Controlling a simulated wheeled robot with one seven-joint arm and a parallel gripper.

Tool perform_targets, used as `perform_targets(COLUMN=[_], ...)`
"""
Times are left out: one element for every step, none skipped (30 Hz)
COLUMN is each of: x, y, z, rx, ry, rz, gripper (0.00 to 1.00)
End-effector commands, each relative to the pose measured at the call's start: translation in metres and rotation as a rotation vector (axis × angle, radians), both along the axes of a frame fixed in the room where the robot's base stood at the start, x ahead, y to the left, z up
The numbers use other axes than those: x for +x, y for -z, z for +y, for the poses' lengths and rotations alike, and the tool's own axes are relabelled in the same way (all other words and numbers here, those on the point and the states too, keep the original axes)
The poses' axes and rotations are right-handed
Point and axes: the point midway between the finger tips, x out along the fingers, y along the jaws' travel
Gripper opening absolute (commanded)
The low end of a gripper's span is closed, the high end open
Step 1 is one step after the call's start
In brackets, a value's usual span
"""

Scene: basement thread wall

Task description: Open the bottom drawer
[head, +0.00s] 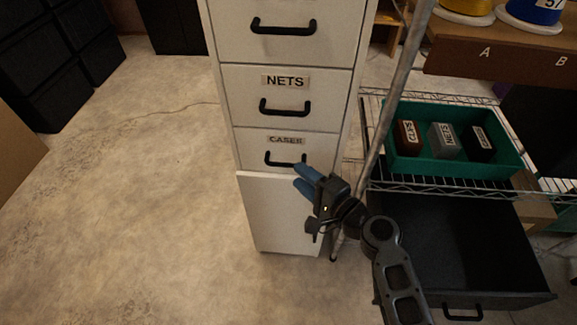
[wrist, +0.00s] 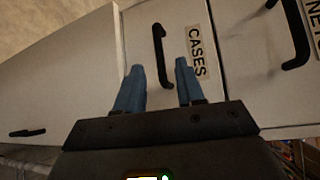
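The lowest labelled drawer, marked CASES (head: 250,149), is in the white cabinet and appears shut. Its black bar handle (head: 275,161) runs across the drawer front; in the wrist view the handle (wrist: 160,55) stands upright in the picture. My gripper (head: 298,175) is at the right end of this handle in the head view. In the wrist view my gripper (wrist: 160,67) has its two blue fingers apart, with the handle's near end showing between them. I cannot tell whether the fingers touch the handle. Nothing is held.
The NETS drawer (head: 335,84) is above, with its own handle. A plain white panel (head: 272,215) is below; a dark handle (wrist: 27,132) shows there in the wrist view. A metal post (head: 383,118), wire shelf and green tray (head: 400,168) stand right. Floor at left is clear.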

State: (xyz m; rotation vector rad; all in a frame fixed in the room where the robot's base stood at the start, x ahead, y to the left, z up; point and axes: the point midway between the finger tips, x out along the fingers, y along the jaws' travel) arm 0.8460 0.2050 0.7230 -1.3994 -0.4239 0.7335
Motion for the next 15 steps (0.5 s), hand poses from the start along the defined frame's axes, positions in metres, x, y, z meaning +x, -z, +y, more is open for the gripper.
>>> perform_targets(x=[0.006, 0.01, 0.014, 0.017, 0.02, 0.024, 0.026, 0.029, 0.031, 0.032, 0.034, 0.035, 0.036, 0.036, 0.036], y=[0.001, 0.002, 0.003, 0.004, 0.004, 0.006, 0.006, 0.006, 0.007, 0.008, 0.008, 0.008, 0.008, 0.008, 0.008], z=[0.007, 0.01, 0.014, 0.017, 0.02, 0.024, 0.026, 0.028, 0.031, 0.032, 0.033, 0.035, 0.035, 0.036, 0.036], rx=[0.0, 0.0, -0.001, -0.002, -0.002, -0.002, -0.002, -0.001, -0.001, -0.001, -0.001, -0.002, -0.001, -0.003, -0.003], ry=[-0.003, -0.003, -0.002, -0.002, -0.003, -0.002, -0.001, -0.001, -0.001, -0.001, -0.001, -0.001, -0.001, -0.002, -0.002], rz=[-0.001, -0.001, -0.001, -0.002, -0.001, -0.001, -0.001, -0.001, -0.001, 0.0, 0.0, -0.001, -0.001, -0.001, -0.001], gripper=[0.38, 0.38, 0.38, 0.38, 0.38, 0.38, 0.38, 0.38, 0.38, 0.38, 0.38, 0.38, 0.38, 0.38, 0.38])
